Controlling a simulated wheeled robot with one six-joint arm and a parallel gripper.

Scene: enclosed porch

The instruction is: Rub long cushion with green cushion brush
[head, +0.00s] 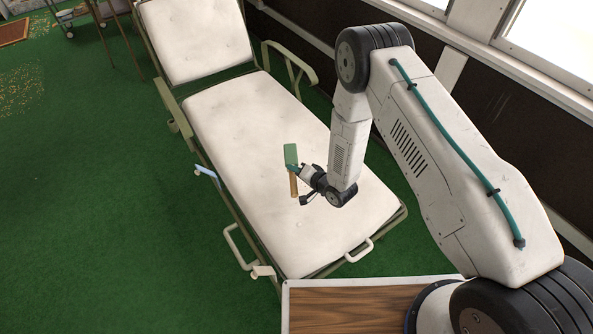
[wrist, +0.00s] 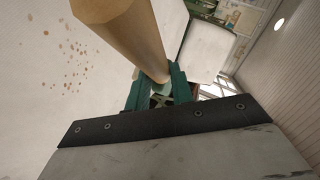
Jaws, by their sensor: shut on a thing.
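The long cushion (head: 255,130) is off-white and lies on a reclining metal-framed bed in the head view. The green cushion brush (head: 291,153) has a green head and a wooden handle, and it is over the middle of the long cushion. My gripper (head: 293,169) is shut on the brush between its head and the end of its handle. In the wrist view the handle (wrist: 120,30) runs towards the camera from between my teal fingers (wrist: 155,88). Brown specks (wrist: 68,62) show on a pale surface beside it. I cannot tell whether the brush touches the cushion.
A raised backrest cushion (head: 194,37) is at the far end of the bed. Curved armrests (head: 290,62) and low rails (head: 238,245) stick out from the frame. A wooden surface (head: 350,308) is in front. Dark wall and windows close off the right; green carpet (head: 100,200) lies open at left.

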